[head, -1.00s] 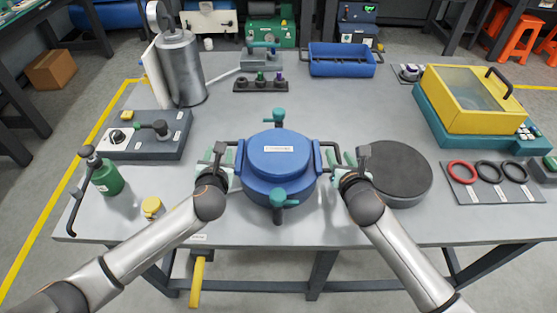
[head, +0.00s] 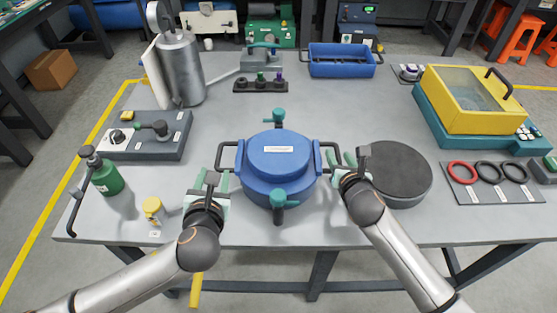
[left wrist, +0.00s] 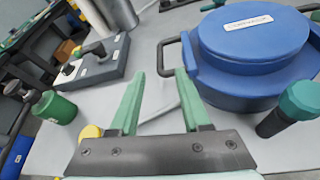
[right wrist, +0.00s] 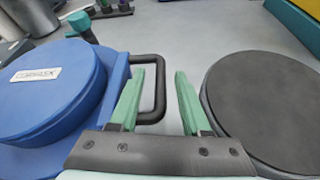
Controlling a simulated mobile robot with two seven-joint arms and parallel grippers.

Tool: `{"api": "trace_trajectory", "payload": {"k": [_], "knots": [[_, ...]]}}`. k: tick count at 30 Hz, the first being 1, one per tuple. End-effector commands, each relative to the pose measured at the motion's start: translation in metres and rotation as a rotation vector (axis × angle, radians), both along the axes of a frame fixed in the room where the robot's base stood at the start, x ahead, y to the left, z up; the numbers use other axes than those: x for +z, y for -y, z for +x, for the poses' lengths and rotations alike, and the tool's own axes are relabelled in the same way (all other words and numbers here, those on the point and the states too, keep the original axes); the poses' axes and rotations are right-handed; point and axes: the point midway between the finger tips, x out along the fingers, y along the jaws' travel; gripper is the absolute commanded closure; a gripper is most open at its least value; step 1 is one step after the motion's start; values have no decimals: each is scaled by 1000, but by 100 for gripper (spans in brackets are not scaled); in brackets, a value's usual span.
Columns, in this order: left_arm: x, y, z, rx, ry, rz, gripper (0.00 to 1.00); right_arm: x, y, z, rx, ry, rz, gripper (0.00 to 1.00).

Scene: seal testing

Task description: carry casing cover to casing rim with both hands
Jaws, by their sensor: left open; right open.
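The blue casing cover (head: 277,155) sits level on top of the blue casing body (head: 278,197) at the table's front middle. The casing rim is hidden beneath it. A dark handle (head: 223,157) sticks out on the left and another (head: 334,154) on the right. My left gripper (head: 208,180) is open and empty, to the left of and nearer than the left handle (left wrist: 165,50), apart from it. My right gripper (head: 346,160) is open by the right handle; in the right wrist view the handle's outer bar (right wrist: 161,95) shows between the fingers, but contact is unclear.
A dark round plate (head: 400,170) lies close right of my right gripper. Teal-topped clamps stand at the casing's back (head: 279,117) and front (head: 279,198).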

Motion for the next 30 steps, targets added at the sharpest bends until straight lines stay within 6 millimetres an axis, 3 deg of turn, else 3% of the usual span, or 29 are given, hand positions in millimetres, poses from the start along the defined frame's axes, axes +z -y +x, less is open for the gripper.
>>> {"api": "trace_trajectory", "payload": {"k": [8,21,30], "knots": [[2,0,-5,0,-1,0,53,6,1,-15,2,0,-1,53],[2,1,-4,0,-1,0,53,35,8,-86,3,0,-1,53],[2,1,-4,0,-1,0,53,45,10,-110,1,0,0,53]]}}
